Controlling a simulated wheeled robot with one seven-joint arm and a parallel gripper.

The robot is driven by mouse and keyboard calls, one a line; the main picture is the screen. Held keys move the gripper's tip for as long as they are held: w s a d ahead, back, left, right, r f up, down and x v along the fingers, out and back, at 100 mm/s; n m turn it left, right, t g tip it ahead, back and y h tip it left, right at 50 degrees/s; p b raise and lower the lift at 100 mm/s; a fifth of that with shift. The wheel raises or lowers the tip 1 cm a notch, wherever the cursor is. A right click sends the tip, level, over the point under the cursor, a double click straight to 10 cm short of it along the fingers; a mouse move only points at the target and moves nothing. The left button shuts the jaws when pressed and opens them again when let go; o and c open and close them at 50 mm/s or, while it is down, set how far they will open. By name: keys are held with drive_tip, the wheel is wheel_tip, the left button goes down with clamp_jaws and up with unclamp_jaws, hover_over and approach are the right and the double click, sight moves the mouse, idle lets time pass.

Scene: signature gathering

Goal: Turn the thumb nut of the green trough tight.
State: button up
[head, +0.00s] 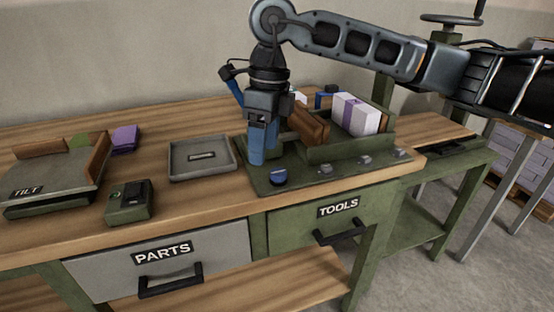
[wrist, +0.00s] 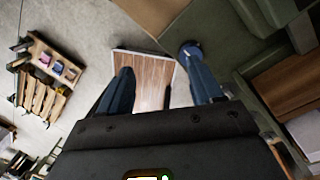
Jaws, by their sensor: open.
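The green trough (head: 345,152) stands on a green base plate at the right of the bench. It holds a white block with a purple band (head: 356,114) and brown blocks (head: 308,124). A blue round knob (head: 278,177), which looks like the thumb nut, sits on the plate's front left part. My gripper (head: 258,158) points down over the plate, just left of and behind the knob, apart from it. In the wrist view its blue fingers (wrist: 158,72) are spread with nothing held between them. A dark blue round end shows by the right finger; I cannot tell if it is the knob.
A grey tray (head: 201,158) lies left of the plate. A small green box (head: 128,202) and a grey TILT stand (head: 52,190) are farther left. Small grey fittings (head: 365,160) line the plate's front right. Drawers sit below. Bench top in front of the tray is clear.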

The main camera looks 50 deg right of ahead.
sight(279, 171)
drive_tip(key=d, duration=0.2)
drive_tip(key=d+h, duration=0.1)
drive_tip(key=d, duration=0.1)
drive_tip(key=shift+s+r+m, duration=0.15)
drive_tip(key=shift+s+m, duration=0.05)
drive_tip(key=shift+m, duration=0.1)
drive_tip(key=shift+d+f, duration=0.1)
drive_tip(key=shift+f, duration=3.75)
drive_tip(key=shift+c, duration=0.3)
drive_tip(key=c, duration=1)
